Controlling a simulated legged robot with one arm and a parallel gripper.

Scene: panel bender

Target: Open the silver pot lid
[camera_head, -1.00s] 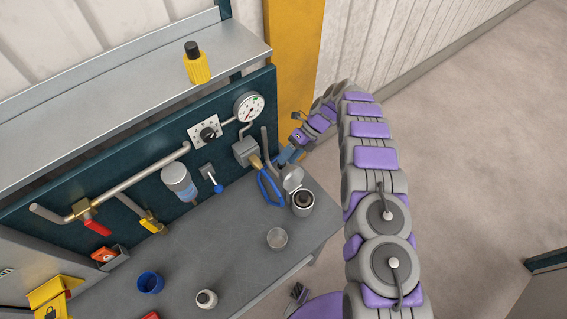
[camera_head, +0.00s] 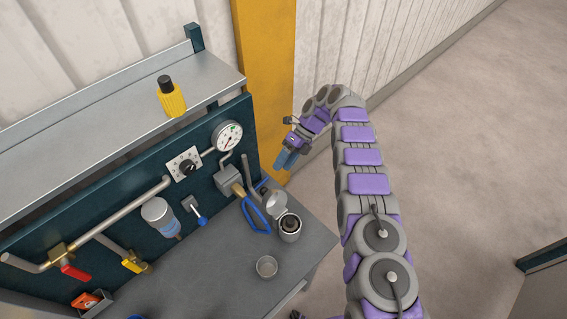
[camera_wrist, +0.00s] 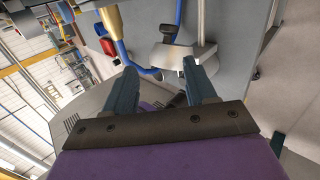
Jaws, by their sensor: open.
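The silver pot (camera_head: 289,231) stands upright near the bench's right end, its dark mouth showing. Its round silver lid (camera_head: 277,204) is swung up and tilted back at the pot's far left side. My gripper (camera_head: 286,160) is open and empty, beyond and above the lid, with a clear gap in the head view. In the wrist view the two fingers of my gripper (camera_wrist: 158,68) are spread apart. A pale silver rounded part (camera_wrist: 172,57), seemingly the lid, shows past the fingertips; contact cannot be told there. The pot's inside is too dark to read.
A blue-handled tool or hose loop (camera_head: 256,215) is close to the lid's left. A clear cup (camera_head: 266,267) stands in front on the grey bench (camera_head: 205,275). The panel with gauge (camera_head: 228,135) and pipes rises behind. Open floor lies right.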

